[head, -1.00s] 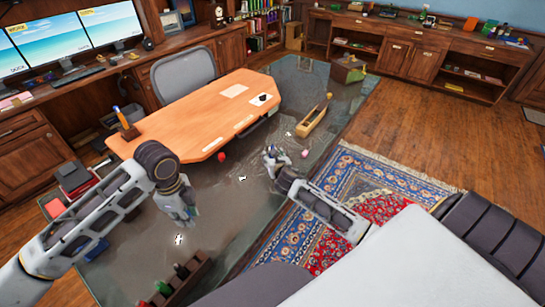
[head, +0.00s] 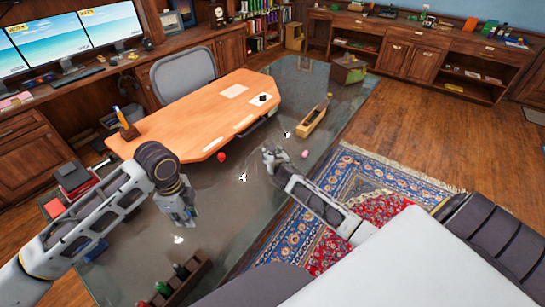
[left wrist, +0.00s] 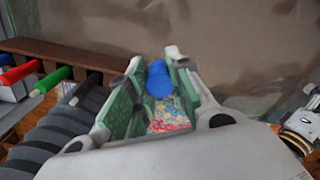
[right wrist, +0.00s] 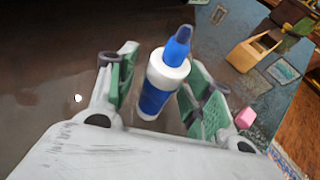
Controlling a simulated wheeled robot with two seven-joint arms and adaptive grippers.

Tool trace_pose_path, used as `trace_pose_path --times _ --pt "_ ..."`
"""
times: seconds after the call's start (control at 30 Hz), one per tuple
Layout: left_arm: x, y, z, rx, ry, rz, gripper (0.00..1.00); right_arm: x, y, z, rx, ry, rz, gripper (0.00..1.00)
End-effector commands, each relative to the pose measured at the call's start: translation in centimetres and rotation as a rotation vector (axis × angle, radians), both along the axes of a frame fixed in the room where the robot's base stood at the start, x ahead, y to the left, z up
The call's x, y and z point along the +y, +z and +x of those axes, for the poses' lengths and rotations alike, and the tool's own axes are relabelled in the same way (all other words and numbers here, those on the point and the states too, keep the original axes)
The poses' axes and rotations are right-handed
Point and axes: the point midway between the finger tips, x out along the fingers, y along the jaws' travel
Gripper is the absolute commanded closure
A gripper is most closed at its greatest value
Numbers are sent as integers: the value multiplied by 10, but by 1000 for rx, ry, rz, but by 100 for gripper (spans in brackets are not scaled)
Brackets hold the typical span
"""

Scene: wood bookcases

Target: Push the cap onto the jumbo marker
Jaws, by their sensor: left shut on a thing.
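The blue cap (left wrist: 158,80) sits between the fingertips of my left gripper (left wrist: 155,68), which is shut on it. A flower-patterned patch (left wrist: 166,112) shows between those fingers; I cannot tell what it is. In the head view my left gripper (head: 185,218) hangs over the near left of the grey glossy surface. The jumbo marker (right wrist: 166,75), white and blue with a blue tip, is between the fingers of my right gripper (right wrist: 160,80), tip pointing away. The right gripper also shows in the head view (head: 273,153), apart from the left one.
A brown rack (head: 180,285) with green, red and black markers stands at the near left. A pink block (head: 305,153) and a wooden box with a handle (head: 312,120) lie beyond my right gripper. An orange-brown desktop (head: 205,115) is behind. The middle of the glossy surface (head: 225,205) is mostly clear.

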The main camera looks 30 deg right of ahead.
Motion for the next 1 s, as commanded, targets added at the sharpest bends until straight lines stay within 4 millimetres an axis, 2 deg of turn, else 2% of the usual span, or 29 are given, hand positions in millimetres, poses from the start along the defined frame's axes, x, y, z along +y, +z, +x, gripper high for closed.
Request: trace_pose_path --times 0.07,0.3,0.67,0.83,1.0 --pt "0 0 0 0 0 0 89 0 0 0 0 0 0 64" --pt "0 0 0 0 0 0 89 0 0 0 0 0 0 94" --pt "0 1 0 0 0 0 89 0 3 0 -1 0 -1 95" --pt "0 3 0 0 0 0 89 -1 14 0 -2 -1 -2 95" --pt "0 6 0 0 0 0 89 -1 33 1 -3 1 -3 95"
